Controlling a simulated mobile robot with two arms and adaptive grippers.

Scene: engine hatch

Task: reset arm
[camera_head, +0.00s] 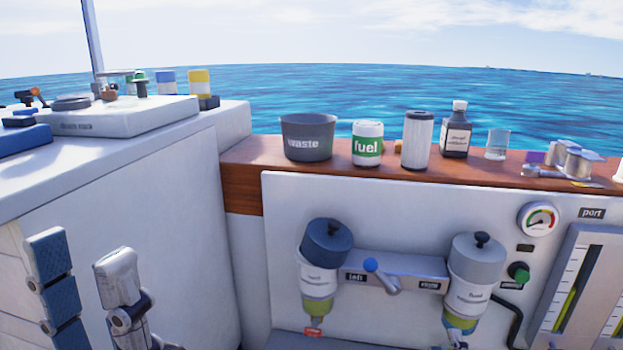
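My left gripper (84,265) is at the lower left, in front of the white cabinet side. Its fingers point up, one with dark blue pads and one grey, with a gap between them. It is open, and I see nothing held in it. Its base is cut off by the bottom edge. I cannot make out my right gripper.
Two filter housings, left (325,250) and right (476,262), flank a blue-tipped lever (383,274). The wooden ledge (243,178) carries a waste bin (307,140), fuel can (367,148), filter cartridge (416,142), dark bottle (456,130) and glass (497,145).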

